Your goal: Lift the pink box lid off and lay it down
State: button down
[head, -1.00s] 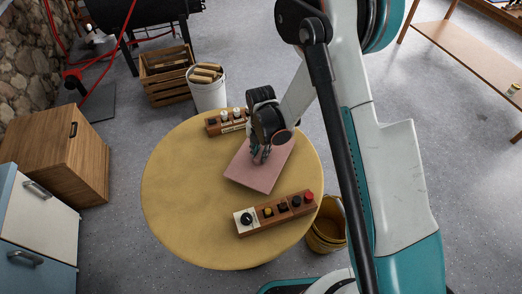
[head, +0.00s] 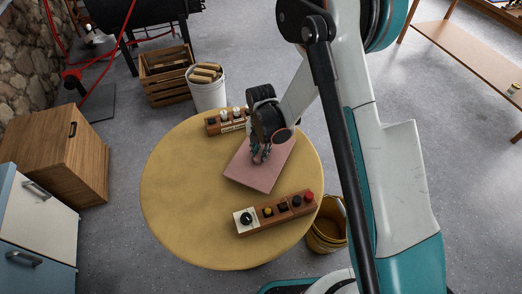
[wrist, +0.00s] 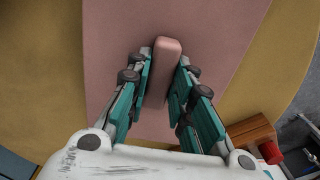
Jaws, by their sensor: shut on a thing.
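The pink box lid (head: 257,178) is a flat pink slab on the round yellow table, and it fills the middle of the wrist view (wrist: 225,35). A raised pink handle bar (wrist: 167,48) stands on its top. My gripper (head: 261,155) is over the lid, pointing down; in the wrist view its two fingers (wrist: 165,72) stand on either side of the handle and are shut on it. The box under the lid is hidden, and I cannot tell whether the lid is apart from it.
On the yellow table (head: 175,190), a wooden block with knobs and a red button (head: 276,212) lies in front of the lid. Another wooden block with white knobs (head: 226,121) lies behind. The table's left side is clear. A yellow bucket (head: 327,232) stands on the floor at right.

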jog(key=shift+f+b, duration=1)
jog(key=shift+f, duration=0.05)
jog(key=c, duration=1.3)
grip_release()
jog(key=shift+c, duration=0.2)
jog(key=shift+r, duration=0.15)
jog(key=s+d+r+m+t, duration=0.15)
jog(key=r+m, duration=0.25)
jog(key=r, duration=0.7)
jog(key=s+d+r+m, duration=0.2)
jog(key=d+r+m, duration=0.1)
jog(key=r, duration=0.8)
jog(key=s+d+r+m+t, duration=0.2)
jog(key=s+d+r+m, duration=0.3)
jog(key=s+m, duration=0.3)
jog(key=s+d+r+m+t, duration=0.3)
jog(key=s+d+r+m, duration=0.2)
jog(key=m, duration=1)
jog(key=s+d, duration=0.2)
jog(key=s, duration=0.2)
jog(key=shift+s+r+t, duration=0.15)
jog(key=shift+r+t, duration=0.1)
jog(key=shift+t, duration=0.1)
